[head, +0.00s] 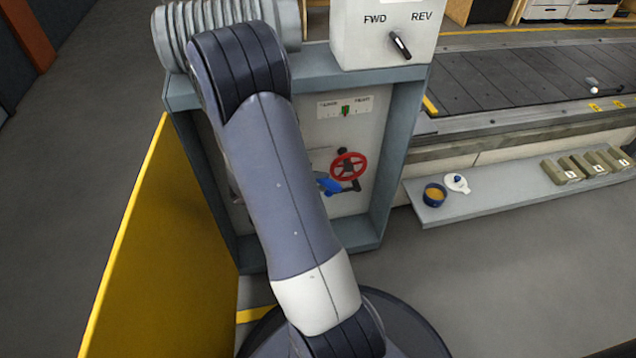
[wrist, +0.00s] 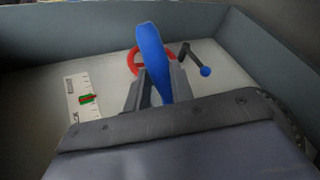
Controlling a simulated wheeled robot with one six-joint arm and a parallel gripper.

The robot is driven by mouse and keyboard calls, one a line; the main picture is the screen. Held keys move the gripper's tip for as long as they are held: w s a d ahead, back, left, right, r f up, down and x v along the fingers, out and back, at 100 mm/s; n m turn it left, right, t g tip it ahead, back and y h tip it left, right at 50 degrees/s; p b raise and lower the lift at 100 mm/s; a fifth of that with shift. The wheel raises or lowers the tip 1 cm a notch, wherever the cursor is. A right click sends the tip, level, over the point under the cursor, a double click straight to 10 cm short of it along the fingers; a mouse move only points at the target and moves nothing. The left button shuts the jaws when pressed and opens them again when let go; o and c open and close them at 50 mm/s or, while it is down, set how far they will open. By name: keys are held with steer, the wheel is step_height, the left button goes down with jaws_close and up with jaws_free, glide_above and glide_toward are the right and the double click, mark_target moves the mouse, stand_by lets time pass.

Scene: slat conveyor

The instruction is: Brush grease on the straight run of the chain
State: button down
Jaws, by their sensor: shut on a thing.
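My gripper (wrist: 154,92) is shut on a blue, paddle-shaped handle (wrist: 152,58), likely the brush's, which points up in the wrist view. In the head view a bit of blue handle (head: 328,185) shows beside my arm, which hides the gripper. No bristles can be made out. The gripper is inside the open grey cabinet (head: 396,165), in front of its pale back panel. An open blue tin with amber content, perhaps grease (head: 434,196), stands on the low shelf. I cannot make out the chain in either view.
A red handwheel (head: 348,166) with a crank is on the panel, close to the blue handle. A FWD/REV switch box (head: 385,30) sits on top. A yellow panel (head: 130,250) stands open at left. A white lid (head: 457,183) and several olive blocks (head: 585,165) lie on the shelf.

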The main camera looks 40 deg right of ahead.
step_height(320, 180, up, 13)
steer(key=p, duration=0.7)
steer(key=shift+r, duration=0.2)
stand_by(0.7)
step_height(320, 180, down, 4)
steer(key=b, duration=0.4)
steer(key=shift+s+a, duration=0.1)
step_height(320, 180, down, 28)
steer(key=b, duration=1.2)
stand_by(2.3)
